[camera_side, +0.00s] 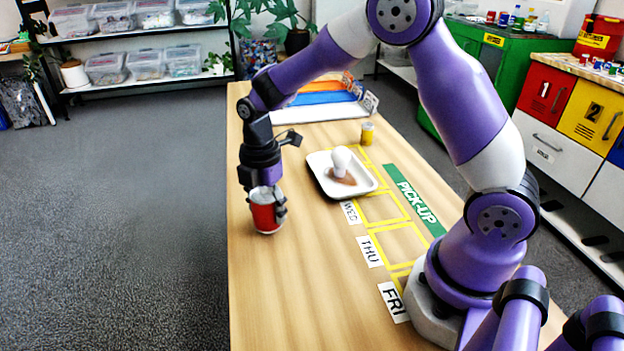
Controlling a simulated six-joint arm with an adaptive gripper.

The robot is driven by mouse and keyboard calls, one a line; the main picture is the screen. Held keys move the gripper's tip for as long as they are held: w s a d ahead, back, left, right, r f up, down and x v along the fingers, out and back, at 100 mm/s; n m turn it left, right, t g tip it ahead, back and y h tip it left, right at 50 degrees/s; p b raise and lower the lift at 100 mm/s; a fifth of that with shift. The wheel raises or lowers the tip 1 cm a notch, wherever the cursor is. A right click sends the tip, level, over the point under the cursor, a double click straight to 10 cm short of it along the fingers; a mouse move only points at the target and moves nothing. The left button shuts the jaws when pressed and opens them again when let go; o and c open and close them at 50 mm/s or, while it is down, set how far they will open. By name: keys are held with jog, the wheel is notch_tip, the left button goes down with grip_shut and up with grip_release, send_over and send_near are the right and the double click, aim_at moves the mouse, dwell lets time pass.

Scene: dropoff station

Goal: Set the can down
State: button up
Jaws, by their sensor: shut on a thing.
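The red can (264,214) is upright at the left edge side of the wooden table (290,300). My gripper (268,196) points down and is shut on the can, with its fingers around the upper part. The can's bottom is at or just above the table top; I cannot tell whether it touches. Part of the can's right side is hidden by a finger.
A white tray (318,163) with a white bulb-shaped object (341,160) stands right of the can. A small yellow can (367,133) is behind it. Yellow taped squares (378,226) with day labels and a green PICK-UP strip (413,200) lie to the right. The table front is clear.

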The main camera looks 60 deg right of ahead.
aim_at(265, 193)
jog(key=shift+f, duration=0.2)
jog(key=o, duration=1)
notch_tip(265, 193, up, 12)
jog(key=shift+r, duration=0.1)
jog(key=s+r+m+t, duration=0.1)
jog(key=s+m+t, duration=0.1)
jog(key=s+m, duration=0.2)
jog(key=s+r+m+t, duration=0.1)
jog(key=s+m, duration=0.4)
jog(key=m, duration=0.3)
jog(key=s+r+m+t, duration=0.1)
jog(key=s+m+t, duration=0.1)
jog(key=s+m, duration=0.3)
jog(key=shift+s+d+r+m+t, duration=0.15)
jog(key=shift+d+m+t, duration=0.2)
jog(key=shift+m, duration=0.15)
